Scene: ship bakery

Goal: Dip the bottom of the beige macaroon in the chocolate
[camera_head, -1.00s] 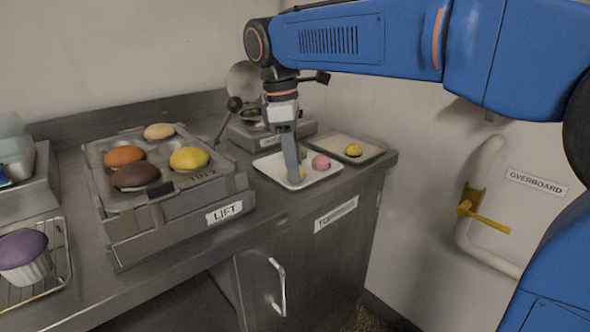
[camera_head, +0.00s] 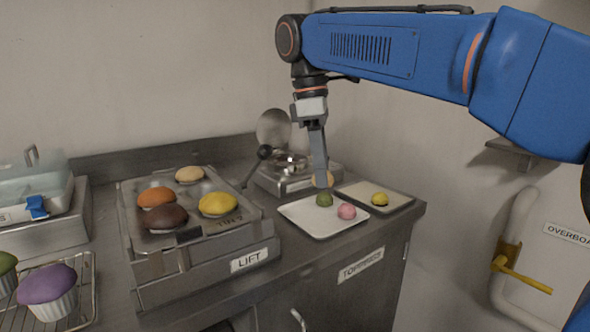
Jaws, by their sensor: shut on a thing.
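My gripper (camera_head: 320,176) points down and is shut on the beige macaroon (camera_head: 324,180). It holds the macaroon above the back edge of the white tray (camera_head: 308,218), mostly hidden behind the finger. A green macaroon (camera_head: 324,199) and a pink macaroon (camera_head: 347,211) sit on that tray. Behind the gripper stands a metal unit (camera_head: 290,180) with a round pot (camera_head: 291,163) and a raised round lid (camera_head: 273,128). The chocolate itself cannot be made out.
A muffin tin (camera_head: 187,232) on the unit labelled LIFT holds several coloured tops. A lever with a black knob (camera_head: 265,152) rises beside the pot unit. A second tray (camera_head: 398,197) with a yellow macaroon (camera_head: 380,199) lies at right. A purple cupcake (camera_head: 48,289) stands front left.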

